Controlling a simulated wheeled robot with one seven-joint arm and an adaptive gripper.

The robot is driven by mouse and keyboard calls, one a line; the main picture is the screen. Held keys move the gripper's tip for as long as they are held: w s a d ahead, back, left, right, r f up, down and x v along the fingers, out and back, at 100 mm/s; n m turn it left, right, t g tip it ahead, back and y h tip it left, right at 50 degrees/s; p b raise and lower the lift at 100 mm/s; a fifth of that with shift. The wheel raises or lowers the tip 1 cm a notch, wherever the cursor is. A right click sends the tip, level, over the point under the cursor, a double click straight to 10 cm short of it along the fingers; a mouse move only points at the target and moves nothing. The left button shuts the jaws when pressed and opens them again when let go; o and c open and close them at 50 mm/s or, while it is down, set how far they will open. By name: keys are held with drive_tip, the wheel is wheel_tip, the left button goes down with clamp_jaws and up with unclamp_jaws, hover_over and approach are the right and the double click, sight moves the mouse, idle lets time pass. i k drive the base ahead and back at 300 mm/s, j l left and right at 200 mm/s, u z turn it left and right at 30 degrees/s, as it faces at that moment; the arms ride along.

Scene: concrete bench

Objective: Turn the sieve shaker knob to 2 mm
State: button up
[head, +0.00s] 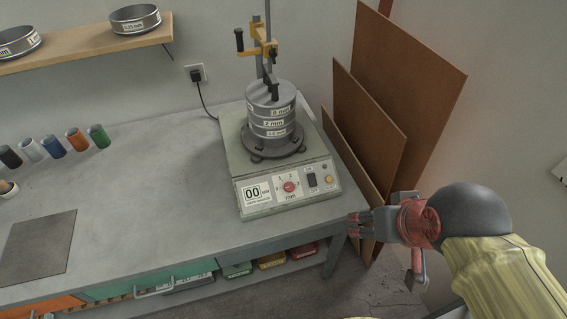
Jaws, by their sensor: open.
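The sieve shaker (242,190) stands on the right end of the bench, with its sloped front panel facing me. Its red knob (289,187) sits mid-panel inside a white dial with small printed numbers. The knob's pointer direction is too small to read. A stack of round sieves (273,120) is clamped on top, one labelled 2 mm. My gripper (355,225) is open and empty, right of the shaker beyond the bench's right edge, apart from the knob.
Brown boards (400,90) lean on the wall behind my gripper. Several coloured jars (76,139) and a grey mat (38,245) are on the left of the bench (150,215).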

sight(288, 187)
drive_tip(key=k+j+u, duration=0.1)
drive_tip(key=j+u, duration=0.9)
drive_tip(key=l, duration=0.1)
